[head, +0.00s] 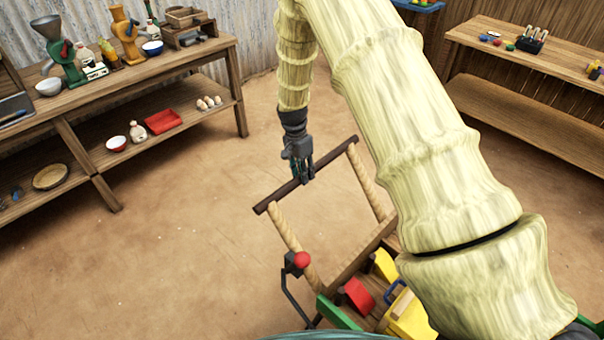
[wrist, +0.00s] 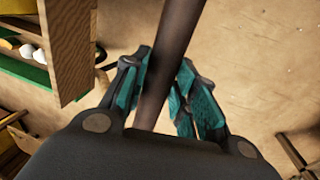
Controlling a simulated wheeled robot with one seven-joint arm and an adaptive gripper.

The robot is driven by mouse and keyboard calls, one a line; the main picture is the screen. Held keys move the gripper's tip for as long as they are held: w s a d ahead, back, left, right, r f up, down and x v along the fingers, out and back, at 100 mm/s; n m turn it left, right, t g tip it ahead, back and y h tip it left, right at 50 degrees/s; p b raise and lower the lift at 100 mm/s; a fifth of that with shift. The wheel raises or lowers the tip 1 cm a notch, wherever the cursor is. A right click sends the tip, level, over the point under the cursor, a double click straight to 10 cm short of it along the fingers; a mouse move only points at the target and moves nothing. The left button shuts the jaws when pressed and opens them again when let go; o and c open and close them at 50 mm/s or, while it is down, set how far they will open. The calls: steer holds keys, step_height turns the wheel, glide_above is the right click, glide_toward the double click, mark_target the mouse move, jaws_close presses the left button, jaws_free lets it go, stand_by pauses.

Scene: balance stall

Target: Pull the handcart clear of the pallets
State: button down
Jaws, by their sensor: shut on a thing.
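The handcart's handle (head: 268,206) is a dark brown crossbar on two pale wooden posts, low over the dirt floor in the head view. My gripper (head: 301,172) comes down onto the middle of this bar and is shut on it. In the wrist view, the bar (wrist: 170,45) runs between the teal fingers of my gripper (wrist: 163,88). A lower wooden rail (head: 362,254) joins the posts at the cart's near end. My arm hides much of the cart's right side. I cannot make out the pallets for certain.
A wooden workbench (head: 150,71) with grinders and bowls stands at the left, with a lower shelf. Another bench (head: 500,50) stands at the back right. Red and yellow things (head: 358,295) lie at the bottom, beside my arm. The dirt floor (head: 190,250) left of the handle is clear.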

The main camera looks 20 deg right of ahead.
steer(key=shift+w+r, duration=0.1)
steer(key=shift+w, duration=0.15)
steer(key=c, duration=1.3)
jaws_free()
steer(key=shift+o, duration=0.8)
steer(key=shift+w+a, duration=0.1)
step_height(320, 180, up, 12)
steer(key=w, duration=0.2)
steer(key=shift+a+f, duration=0.25)
steer(key=shift+a, duration=0.15)
